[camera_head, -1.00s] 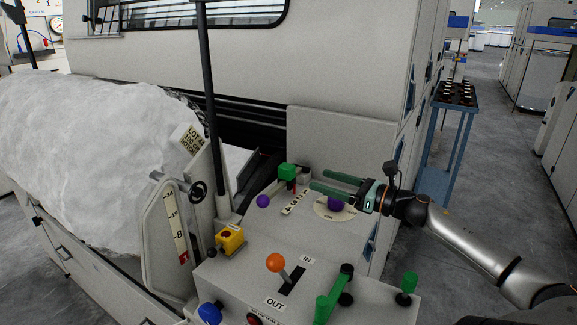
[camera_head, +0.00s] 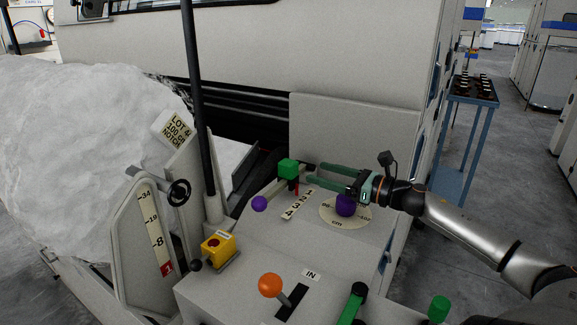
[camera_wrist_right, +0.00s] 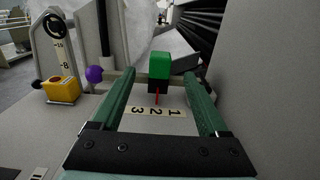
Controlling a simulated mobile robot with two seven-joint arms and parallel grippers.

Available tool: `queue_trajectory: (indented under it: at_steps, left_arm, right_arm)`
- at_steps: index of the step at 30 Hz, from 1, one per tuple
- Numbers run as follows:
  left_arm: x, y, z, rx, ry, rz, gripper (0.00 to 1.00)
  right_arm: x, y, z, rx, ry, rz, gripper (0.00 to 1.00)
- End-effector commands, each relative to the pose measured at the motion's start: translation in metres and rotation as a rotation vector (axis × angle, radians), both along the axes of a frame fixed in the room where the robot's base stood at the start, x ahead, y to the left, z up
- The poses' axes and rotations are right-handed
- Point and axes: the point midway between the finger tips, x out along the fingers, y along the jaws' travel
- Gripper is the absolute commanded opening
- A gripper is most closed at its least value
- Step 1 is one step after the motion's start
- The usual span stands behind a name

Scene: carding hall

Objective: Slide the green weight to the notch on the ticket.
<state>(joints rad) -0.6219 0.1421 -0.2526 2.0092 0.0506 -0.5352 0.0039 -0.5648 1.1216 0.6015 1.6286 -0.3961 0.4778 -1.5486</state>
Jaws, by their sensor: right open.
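The green weight (camera_head: 288,168) is a green block on a beam that ends in a purple ball (camera_head: 259,204). A red pointer hangs below it above a number strip (camera_head: 298,205); in the right wrist view the pointer stands near the 2. My right gripper (camera_head: 305,173) is open and empty, its green fingers reaching left toward the weight. In the right wrist view the green weight (camera_wrist_right: 159,60) appears between and just beyond the fingertips. The ticket (camera_head: 178,130) reads LOT, 100 cm and NOTCH; its notch number is not legible. My left gripper is out of view.
A purple knob on a round dial (camera_head: 331,219) lies under my right gripper. Nearby stand a yellow box with a red button (camera_head: 218,251), an orange-knobbed lever (camera_head: 271,285), a black post (camera_head: 195,100) and a handwheel (camera_head: 179,193). A grey panel (camera_head: 350,140) rises behind.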

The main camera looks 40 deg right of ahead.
Motion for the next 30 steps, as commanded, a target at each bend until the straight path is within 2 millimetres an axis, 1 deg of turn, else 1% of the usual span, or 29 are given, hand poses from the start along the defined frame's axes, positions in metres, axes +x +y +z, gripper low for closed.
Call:
queue_trajectory:
  at_steps: [1,6,12,17,26,30]
  left_arm:
    - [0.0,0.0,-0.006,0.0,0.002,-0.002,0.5]
    - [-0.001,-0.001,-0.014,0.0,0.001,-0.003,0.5]
    - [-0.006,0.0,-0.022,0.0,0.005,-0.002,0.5]
    - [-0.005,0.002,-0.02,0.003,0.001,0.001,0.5]
    - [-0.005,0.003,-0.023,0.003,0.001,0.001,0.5]
    - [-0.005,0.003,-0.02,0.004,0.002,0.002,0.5]
  right_arm:
    - [0.008,0.003,-0.001,-0.003,-0.003,0.002,0.78]
    - [0.031,0.009,-0.001,-0.003,-0.003,0.001,0.78]
    - [0.049,0.014,-0.001,-0.001,-0.003,0.0,0.78]
    - [0.058,0.016,0.001,0.002,-0.004,-0.001,0.78]
    - [0.074,0.02,0.001,0.0,-0.003,-0.003,0.78]
    - [0.081,0.022,0.002,0.003,-0.003,-0.005,0.78]
